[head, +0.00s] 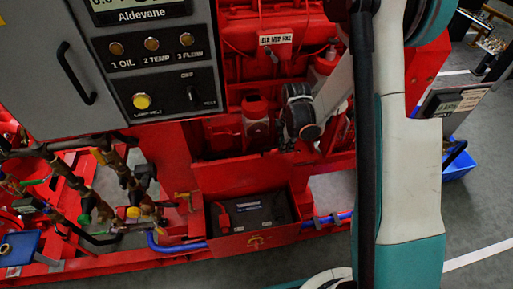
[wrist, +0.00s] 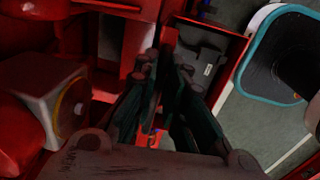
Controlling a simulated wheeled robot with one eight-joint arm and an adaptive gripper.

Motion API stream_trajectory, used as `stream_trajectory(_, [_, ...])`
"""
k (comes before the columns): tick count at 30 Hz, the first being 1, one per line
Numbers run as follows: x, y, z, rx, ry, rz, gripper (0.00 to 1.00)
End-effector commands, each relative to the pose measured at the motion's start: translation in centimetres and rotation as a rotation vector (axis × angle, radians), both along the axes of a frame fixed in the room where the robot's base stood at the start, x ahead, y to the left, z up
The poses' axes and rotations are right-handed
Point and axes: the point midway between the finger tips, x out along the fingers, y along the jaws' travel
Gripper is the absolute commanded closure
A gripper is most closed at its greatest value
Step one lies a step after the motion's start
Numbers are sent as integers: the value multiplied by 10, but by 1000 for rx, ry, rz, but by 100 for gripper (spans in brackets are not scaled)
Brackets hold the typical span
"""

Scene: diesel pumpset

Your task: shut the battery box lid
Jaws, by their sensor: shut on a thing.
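The red battery box (head: 257,242) sits low on the pumpset frame in the head view, open at the top, with a black battery (head: 250,213) inside. Its red lid (head: 238,176) stands raised along the back side of the box. My gripper (head: 302,132) is above the lid's right end; its fingertips are hard to make out there. In the wrist view my gripper (wrist: 165,66) has its dark fingers closed close together on a thin red edge, which appears to be the lid. The battery (wrist: 206,62) shows just right of the fingers.
A grey control panel (head: 150,65) stands above and to the left. Pipes and valves (head: 95,185) crowd the lower left. A blue hose (head: 178,244) runs beside the box. Red engine parts surround my gripper.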

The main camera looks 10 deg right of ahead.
Motion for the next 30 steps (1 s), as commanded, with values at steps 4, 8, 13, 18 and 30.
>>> stream_trajectory(4, [0, 0, -1, 0, 0, 0, 100])
stream_trajectory(8, [-1, 0, -1, 0, 0, 0, 100])
stream_trajectory(13, [-5, 0, -1, 0, 0, 0, 100])
stream_trajectory(18, [-11, 0, -2, 0, 0, 0, 100])
stream_trajectory(30, [-20, 0, -3, 0, 0, 0, 100])
